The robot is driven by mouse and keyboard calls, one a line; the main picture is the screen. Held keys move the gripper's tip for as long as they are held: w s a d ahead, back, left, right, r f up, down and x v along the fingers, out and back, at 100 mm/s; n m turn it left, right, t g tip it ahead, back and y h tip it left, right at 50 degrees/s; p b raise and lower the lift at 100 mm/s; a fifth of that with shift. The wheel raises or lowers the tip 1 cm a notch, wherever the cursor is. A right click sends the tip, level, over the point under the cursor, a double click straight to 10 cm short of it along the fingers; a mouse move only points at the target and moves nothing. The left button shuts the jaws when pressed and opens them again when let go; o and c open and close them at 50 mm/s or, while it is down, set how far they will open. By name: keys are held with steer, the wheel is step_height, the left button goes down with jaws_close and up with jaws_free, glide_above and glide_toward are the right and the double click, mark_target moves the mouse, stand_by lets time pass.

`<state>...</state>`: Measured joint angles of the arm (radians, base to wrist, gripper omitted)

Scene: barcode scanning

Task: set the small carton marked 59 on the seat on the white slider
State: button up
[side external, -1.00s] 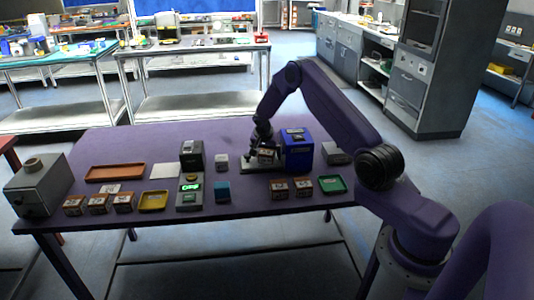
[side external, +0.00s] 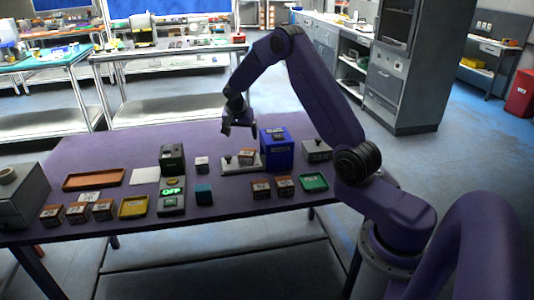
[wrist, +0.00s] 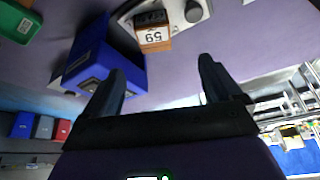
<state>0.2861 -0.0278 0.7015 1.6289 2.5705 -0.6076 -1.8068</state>
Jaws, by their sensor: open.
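The small carton marked 59 (wrist: 153,37) is orange-brown with a white label and a dark top. It rests on the white slider (wrist: 128,18), beside a round grey knob; in the side view the carton (side external: 246,157) sits on the right part of the slider (side external: 228,168). The seat under it is hidden, so I cannot tell how squarely it sits. My gripper (side external: 238,127) is open and empty above and apart from the carton. In the wrist view its fingers (wrist: 160,75) are spread with nothing between them.
A blue box (side external: 277,150) stands just right of the slider. Two cartons (side external: 273,187) and a green tray (side external: 314,181) lie in front.

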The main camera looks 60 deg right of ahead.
steer(key=w+a+r+n+t+y, duration=0.1)
steer(key=w+a+r+n+t, duration=0.15)
steer(key=a, duration=0.35)
steer(key=w+a+r+n+t+y, duration=0.1)
steer(key=a+r+n+t, duration=0.1)
steer(key=a+r, duration=0.3)
steer(key=w+a+r+n+t+y, duration=0.1)
steer(key=w+a+r+n+t, duration=0.15)
steer(key=a, duration=0.45)
steer(key=s+a+r+n+g+y, duration=0.15)
steer(key=s+a+n+y, duration=0.25)
steer(key=s+a, duration=0.4)
steer(key=s+a+r+n+y, duration=0.35)
steer(key=s+a, duration=0.25)
steer(key=a, duration=0.5)
steer(key=s+a+f+n+g, duration=0.1)
steer(key=s+n+g, duration=0.25)
steer(key=s, duration=0.75)
steer(key=s+a+f+n+g, duration=0.1)
steer(key=s+f+n+g, duration=0.2)
steer(key=s, duration=0.7)
steer(key=s+d+f+n+g+h, duration=0.1)
steer(key=s+d+n+h, duration=0.3)
steer(key=s+d, duration=0.7)
steer(key=shift+s+d+f+n+h, duration=0.4)
steer(key=shift+d+h, duration=0.1)
steer(key=shift+h, duration=0.35)
